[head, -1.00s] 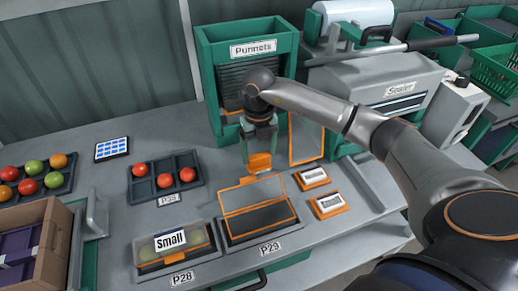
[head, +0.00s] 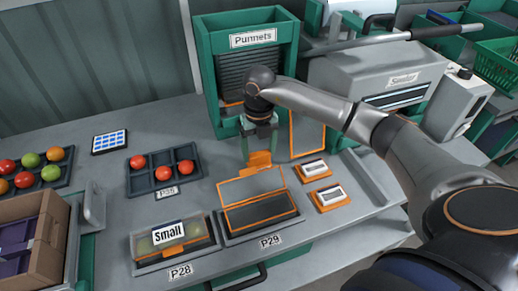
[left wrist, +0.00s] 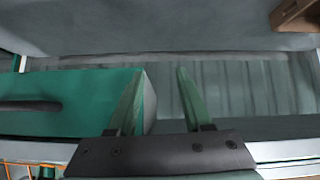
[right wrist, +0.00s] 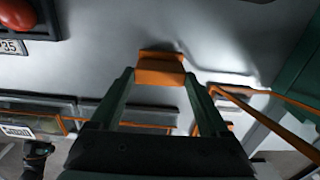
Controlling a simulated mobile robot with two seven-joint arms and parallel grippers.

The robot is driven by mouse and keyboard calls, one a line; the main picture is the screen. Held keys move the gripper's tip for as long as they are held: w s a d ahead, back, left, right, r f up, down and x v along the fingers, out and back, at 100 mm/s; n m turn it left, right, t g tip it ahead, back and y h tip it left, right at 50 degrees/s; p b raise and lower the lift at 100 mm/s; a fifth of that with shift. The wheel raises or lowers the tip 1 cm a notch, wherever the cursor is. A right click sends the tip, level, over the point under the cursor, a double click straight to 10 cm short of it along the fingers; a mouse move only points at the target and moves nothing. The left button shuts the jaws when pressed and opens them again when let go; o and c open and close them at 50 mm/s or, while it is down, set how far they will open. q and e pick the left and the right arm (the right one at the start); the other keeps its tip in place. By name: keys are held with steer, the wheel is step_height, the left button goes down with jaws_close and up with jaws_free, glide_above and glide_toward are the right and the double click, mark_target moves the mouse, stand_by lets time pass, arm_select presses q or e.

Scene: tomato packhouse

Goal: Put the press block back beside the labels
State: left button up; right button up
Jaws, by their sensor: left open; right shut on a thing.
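The press block appears to be the orange block (head: 259,160) in my right gripper (head: 260,146). In the right wrist view the orange block (right wrist: 160,68) sits between the two fingertips. In the head view it hangs just behind the open lid of the punnet (head: 262,208) at P29; I cannot tell whether it touches the bench. Two small orange-framed pieces with white faces (head: 314,168) (head: 329,196), perhaps the labels, lie to the right of the punnet. My left gripper (left wrist: 161,75) is open and empty in the left wrist view, outside the head view.
A closed punnet (head: 172,238) marked Small stands at P28. A dark tray (head: 164,177) with tomatoes and a blue-white panel (head: 109,141) lie left. The green punnet dispenser (head: 204,58) and grey sealer (head: 350,78) stand behind. A cardboard box (head: 45,255) stands front left.

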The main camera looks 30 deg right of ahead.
steer(key=shift+f, duration=0.35)
steer(key=o, duration=1)
steer(key=shift+c, duration=0.3)
steer(key=shift+c, duration=0.3)
steer(key=shift+r+p, duration=2.5)
steer(key=shift+r, duration=1.05)
steer(key=shift+f, duration=0.1)
